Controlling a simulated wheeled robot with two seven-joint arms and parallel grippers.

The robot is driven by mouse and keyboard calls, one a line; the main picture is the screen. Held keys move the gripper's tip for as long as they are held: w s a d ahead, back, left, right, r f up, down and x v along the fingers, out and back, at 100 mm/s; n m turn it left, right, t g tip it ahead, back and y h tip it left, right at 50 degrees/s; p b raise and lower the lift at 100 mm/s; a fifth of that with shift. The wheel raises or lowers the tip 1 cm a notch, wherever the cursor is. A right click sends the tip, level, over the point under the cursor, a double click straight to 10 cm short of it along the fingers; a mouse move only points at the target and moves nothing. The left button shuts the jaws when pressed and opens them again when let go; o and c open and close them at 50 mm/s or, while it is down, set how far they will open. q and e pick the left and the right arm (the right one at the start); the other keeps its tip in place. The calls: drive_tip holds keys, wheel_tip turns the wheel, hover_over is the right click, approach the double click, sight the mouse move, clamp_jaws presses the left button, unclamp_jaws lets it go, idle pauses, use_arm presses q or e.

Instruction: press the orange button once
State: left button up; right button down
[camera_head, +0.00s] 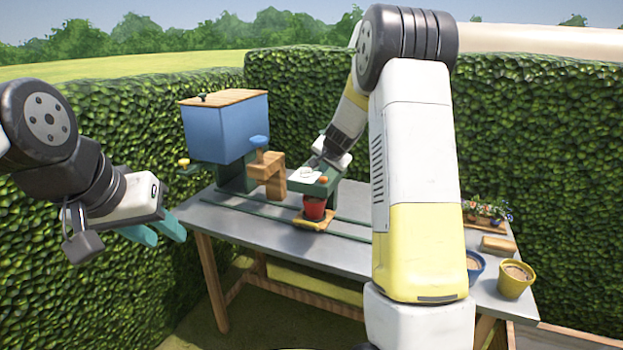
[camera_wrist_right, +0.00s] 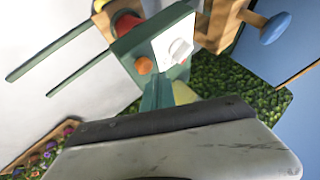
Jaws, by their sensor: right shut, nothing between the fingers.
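The orange button (camera_head: 323,180) is a small round knob on the green box (camera_head: 312,188), beside a white panel. In the right wrist view the orange button (camera_wrist_right: 144,65) is in plain sight, next to a white dial (camera_wrist_right: 181,48). My right gripper (camera_head: 325,160) is above and behind the green box, close to the button; its fingertips are hard to make out in the head view. It is shut and empty. I see no clear contact with the button. My left gripper (camera_head: 168,236) hangs left of the table, open and empty, with teal fingers.
A blue bin (camera_head: 226,127) and a wooden block with a blue knob (camera_head: 260,142) are to the left. Pots (camera_head: 515,279) and flowers (camera_head: 485,210) stand at the right. A hedge is behind.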

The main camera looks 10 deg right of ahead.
sight(324, 180)
drive_tip(key=shift+f, duration=0.3)
drive_tip(key=shift+f, duration=0.65)
idle(0.6)
drive_tip(key=shift+r, duration=1.05)
drive_tip(key=shift+r, duration=2.55)
